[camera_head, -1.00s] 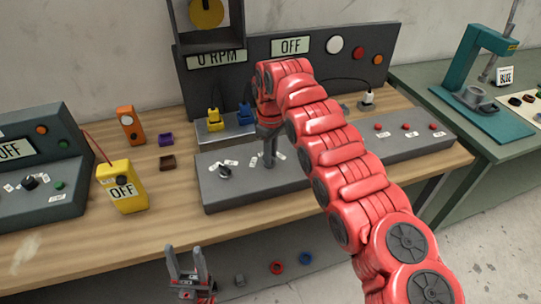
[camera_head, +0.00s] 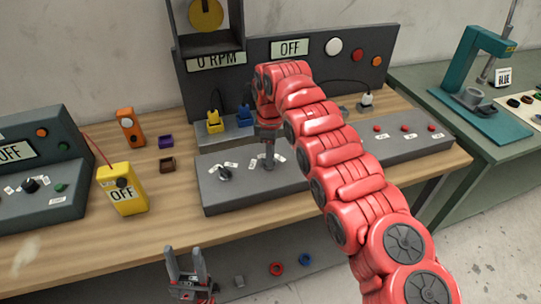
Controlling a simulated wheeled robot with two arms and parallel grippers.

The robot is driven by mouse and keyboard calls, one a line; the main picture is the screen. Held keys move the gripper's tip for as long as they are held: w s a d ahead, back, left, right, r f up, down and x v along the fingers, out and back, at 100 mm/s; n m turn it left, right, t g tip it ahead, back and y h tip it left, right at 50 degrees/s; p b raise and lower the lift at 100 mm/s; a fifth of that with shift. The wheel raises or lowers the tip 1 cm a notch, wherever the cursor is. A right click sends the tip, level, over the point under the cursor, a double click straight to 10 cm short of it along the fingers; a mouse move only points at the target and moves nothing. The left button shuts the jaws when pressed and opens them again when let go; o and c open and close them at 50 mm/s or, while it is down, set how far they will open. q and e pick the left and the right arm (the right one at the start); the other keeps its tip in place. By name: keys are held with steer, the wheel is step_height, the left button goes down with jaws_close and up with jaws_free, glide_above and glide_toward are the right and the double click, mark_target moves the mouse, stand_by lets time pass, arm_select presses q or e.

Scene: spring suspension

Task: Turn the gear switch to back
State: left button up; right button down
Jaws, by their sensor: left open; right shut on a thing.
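A low grey control box (camera_head: 310,177) stands on the wooden bench. It has a black knob (camera_head: 224,173) on its left part with small white labels around it. My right gripper (camera_head: 269,165) points down onto the box, right of that knob, between further white labels. It is shut on a small switch there, apparently the gear switch. The fingers hide it, so its setting cannot be read. My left gripper (camera_head: 189,272) is open and empty, low in front of the bench edge.
A display reads OFF (camera_head: 290,48) and another reads 0 RPM (camera_head: 216,60). Red buttons (camera_head: 404,128) are on the box's right part. My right arm crosses over the box.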

steer(key=c, duration=0.8)
jaws_free()
steer(key=r+p, duration=0.1)
steer(key=r, duration=0.5)
steer(key=shift+a+r, duration=0.2)
step_height(320, 180, up, 11)
steer(key=p, duration=1.1)
steer(key=shift+d, duration=0.15)
steer(key=shift+f, duration=0.1)
